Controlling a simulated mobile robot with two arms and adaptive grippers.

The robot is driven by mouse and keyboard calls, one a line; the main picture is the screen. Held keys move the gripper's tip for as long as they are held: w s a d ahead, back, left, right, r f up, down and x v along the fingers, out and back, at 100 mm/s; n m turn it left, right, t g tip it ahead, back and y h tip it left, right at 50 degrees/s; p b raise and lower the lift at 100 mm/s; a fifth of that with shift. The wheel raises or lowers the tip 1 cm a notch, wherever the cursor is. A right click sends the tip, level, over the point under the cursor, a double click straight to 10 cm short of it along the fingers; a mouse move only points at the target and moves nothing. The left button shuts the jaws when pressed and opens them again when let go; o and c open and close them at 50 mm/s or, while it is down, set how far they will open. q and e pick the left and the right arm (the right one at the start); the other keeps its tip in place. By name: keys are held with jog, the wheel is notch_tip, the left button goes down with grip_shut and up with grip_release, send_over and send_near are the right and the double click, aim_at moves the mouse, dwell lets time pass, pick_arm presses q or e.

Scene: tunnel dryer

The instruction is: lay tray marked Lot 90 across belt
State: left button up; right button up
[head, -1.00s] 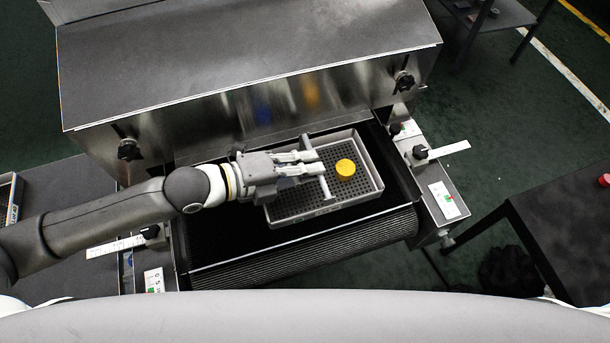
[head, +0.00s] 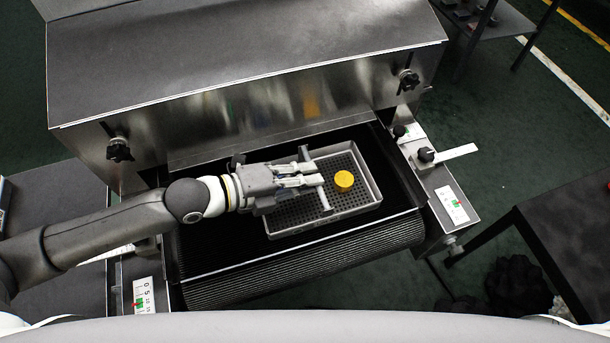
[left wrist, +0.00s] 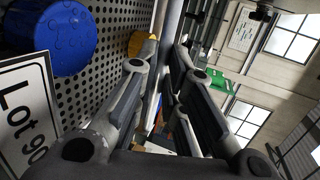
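The tray (head: 367,203) is grey with a perforated floor and sits over the black belt (head: 220,258) at the dryer mouth; whether it touches the belt is hard to tell. A yellow disc (head: 343,181) lies in it. In the left wrist view a blue disc (left wrist: 58,38), part of the yellow disc (left wrist: 142,44) and a white label (left wrist: 28,115) reading Lot 90 show. A grey bar handle (head: 325,201) spans the tray. My left gripper (head: 318,180) reaches in from the left, its fingers closed at this handle; the exact contact is hidden. My right gripper is out of view.
The dryer's steel housing (head: 270,110) stands right behind the tray. Side rails with knobs (head: 425,155) and scales (head: 452,205) flank the belt. A dark table (head: 580,230) stands at right, and another dark surface (head: 60,210) at left. Bare belt shows in front of the tray.

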pick_arm(q)
jog(key=o, duration=0.4)
jog(key=shift+r, duration=0.25)
jog(key=shift+s+a, duration=0.1)
jog(key=shift+a, duration=0.2)
jog(key=v, duration=1.1)
jog(key=shift+b, duration=0.4)
jog(key=shift+s+a, duration=0.1)
jog(key=shift+a, duration=0.05)
